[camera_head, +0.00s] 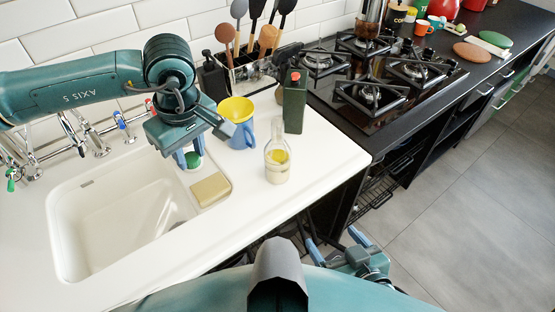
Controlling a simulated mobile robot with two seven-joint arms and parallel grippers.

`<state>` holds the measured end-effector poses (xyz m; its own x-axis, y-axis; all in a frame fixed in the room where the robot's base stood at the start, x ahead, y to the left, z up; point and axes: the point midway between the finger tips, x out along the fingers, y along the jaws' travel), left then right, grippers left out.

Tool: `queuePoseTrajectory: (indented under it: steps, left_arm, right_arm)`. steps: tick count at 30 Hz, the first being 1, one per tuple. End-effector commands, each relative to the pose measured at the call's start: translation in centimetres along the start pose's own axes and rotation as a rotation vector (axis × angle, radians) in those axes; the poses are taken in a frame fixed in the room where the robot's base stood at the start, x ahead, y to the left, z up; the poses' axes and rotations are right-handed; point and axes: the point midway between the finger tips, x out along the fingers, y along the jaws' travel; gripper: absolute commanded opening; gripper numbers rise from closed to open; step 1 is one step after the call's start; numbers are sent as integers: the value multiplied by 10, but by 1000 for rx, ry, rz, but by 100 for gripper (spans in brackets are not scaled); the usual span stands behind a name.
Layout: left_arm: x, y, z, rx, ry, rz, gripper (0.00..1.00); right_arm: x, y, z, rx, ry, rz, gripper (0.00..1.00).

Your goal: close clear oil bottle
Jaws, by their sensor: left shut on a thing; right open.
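The clear oil bottle (278,168) stands upright on the white counter, with pale yellow contents and a narrow neck. No cap shows on its neck. My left gripper (190,157) is left of the bottle, above the counter strip beside the sink, pointing down. Its fingers are shut on a small green thing (194,160), whose full shape is partly hidden; I cannot tell if it is a cap. My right gripper (337,243) is open and empty, low in front of the counter edge, away from the bottle.
A beige sponge (210,189) lies beside the sink (120,215). The gas hob (372,72) is at the right. The counter right of the bottle is clear.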

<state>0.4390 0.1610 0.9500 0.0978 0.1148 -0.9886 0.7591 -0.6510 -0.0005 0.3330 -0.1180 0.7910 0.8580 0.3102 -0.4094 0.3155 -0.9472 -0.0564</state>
Motion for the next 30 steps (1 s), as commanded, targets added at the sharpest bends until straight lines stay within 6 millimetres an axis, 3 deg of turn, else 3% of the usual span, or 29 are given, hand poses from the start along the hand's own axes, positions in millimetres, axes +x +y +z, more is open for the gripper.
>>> queuePoseTrajectory:
  steps: [8,21,27,30]
  left_arm:
    - [-24,55,5,-838,2,-124,8]
    - [-86,127,34,-2168,-2,-328,8]
    - [-111,147,49,-2612,0,-395,8]
    - [-119,153,54,-2747,0,-418,8]
  right_arm:
    - [15,-4,-24,-24,94,-1,80]
    - [29,-17,-66,-62,257,-23,80]
    - [31,-31,-85,-81,354,-68,80]
    - [31,-38,-91,-88,390,-92,80]
